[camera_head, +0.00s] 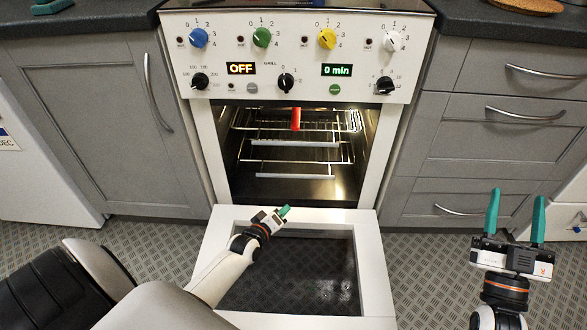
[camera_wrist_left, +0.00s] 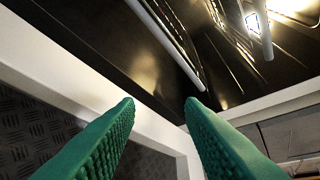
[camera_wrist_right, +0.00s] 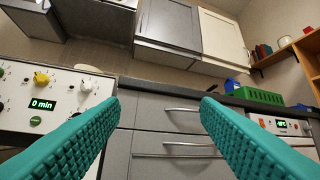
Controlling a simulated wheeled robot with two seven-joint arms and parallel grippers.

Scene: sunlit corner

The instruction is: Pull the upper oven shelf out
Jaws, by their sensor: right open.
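The oven (camera_head: 368,150) stands open with its door (camera_head: 215,240) folded down. Inside, the upper shelf is a wire rack with a pale front bar (camera_head: 295,143); the lower shelf has a similar bar (camera_head: 295,177). My left gripper (camera_head: 284,211) is above the inner edge of the lowered door, in front of and below the shelves. Its green fingers (camera_wrist_left: 160,101) are apart with nothing between them; shelf bars show beyond them in the left wrist view. My right gripper (camera_head: 516,215) is open and empty, pointing up before the right drawers.
A red piece (camera_head: 296,119) hangs at the top of the oven opening. The control panel (camera_head: 297,60) with knobs is above. Grey cupboards (camera_head: 100,110) and drawers (camera_head: 500,120) flank the oven. Floor shows on both sides of the door.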

